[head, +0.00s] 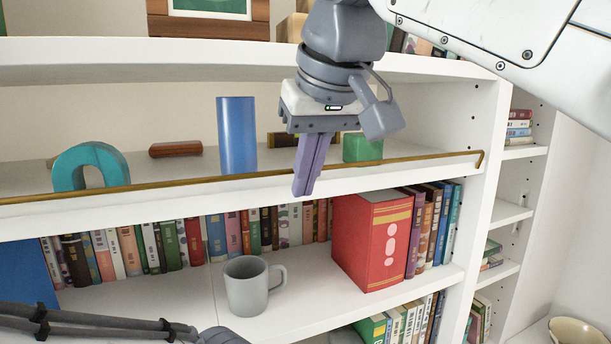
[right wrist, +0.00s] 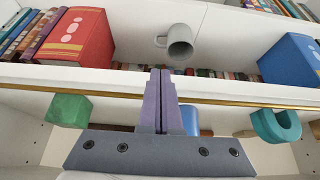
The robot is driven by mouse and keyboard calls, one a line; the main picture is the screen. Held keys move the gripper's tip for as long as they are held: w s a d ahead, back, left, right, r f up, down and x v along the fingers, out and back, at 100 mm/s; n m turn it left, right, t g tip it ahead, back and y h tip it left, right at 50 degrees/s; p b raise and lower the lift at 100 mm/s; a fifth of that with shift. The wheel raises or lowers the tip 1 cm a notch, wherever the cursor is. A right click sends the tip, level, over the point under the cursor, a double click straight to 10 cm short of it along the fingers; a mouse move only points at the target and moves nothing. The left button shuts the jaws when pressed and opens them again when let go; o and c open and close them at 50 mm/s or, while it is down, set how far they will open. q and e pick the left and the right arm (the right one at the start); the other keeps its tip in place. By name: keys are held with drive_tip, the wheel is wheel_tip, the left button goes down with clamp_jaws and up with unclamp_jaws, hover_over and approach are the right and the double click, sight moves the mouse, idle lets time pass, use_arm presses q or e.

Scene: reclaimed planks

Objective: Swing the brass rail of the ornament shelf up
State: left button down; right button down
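The brass rail (head: 400,160) is a thin bar along the front edge of the ornament shelf (head: 390,178), with a short bent end at the right post. It also shows in the right wrist view (right wrist: 225,103), running crosswise behind the fingers. My right gripper (head: 303,190) is shut, its two purple fingers together and pointing down. The fingers overlap the middle of the rail, with their tips below it, in front of the shelf edge. I cannot tell whether they touch it. The fingers (right wrist: 160,72) hide part of the rail. My left gripper is out of view.
Behind the rail stand a teal arch (head: 92,160), a brown roll (head: 175,149), a blue cylinder (head: 237,135) and a green block (head: 362,148). Below are a grey mug (head: 247,285), a red book (head: 370,240) and several other books. Open space lies in front of the shelves.

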drive_tip(key=shift+w+a+p, duration=0.25)
drive_tip(key=shift+w+p, duration=0.05)
drive_tip(key=shift+w, duration=0.3)
drive_tip(key=shift+w+a+p, duration=0.2)
drive_tip(key=shift+w+p, duration=0.1)
drive_tip(key=shift+w, duration=0.3)
drive_tip(key=shift+s+d+b, duration=0.25)
drive_tip(key=shift+s+d, duration=0.05)
drive_tip(key=shift+s, duration=0.5)
drive_tip(key=shift+s+d+b, duration=0.3)
drive_tip(key=shift+s+d, duration=0.05)
drive_tip(key=shift+s, duration=0.45)
drive_tip(key=shift+s+d+b, duration=0.25)
drive_tip(key=shift+s+d, duration=0.05)
drive_tip(key=shift+s, duration=0.5)
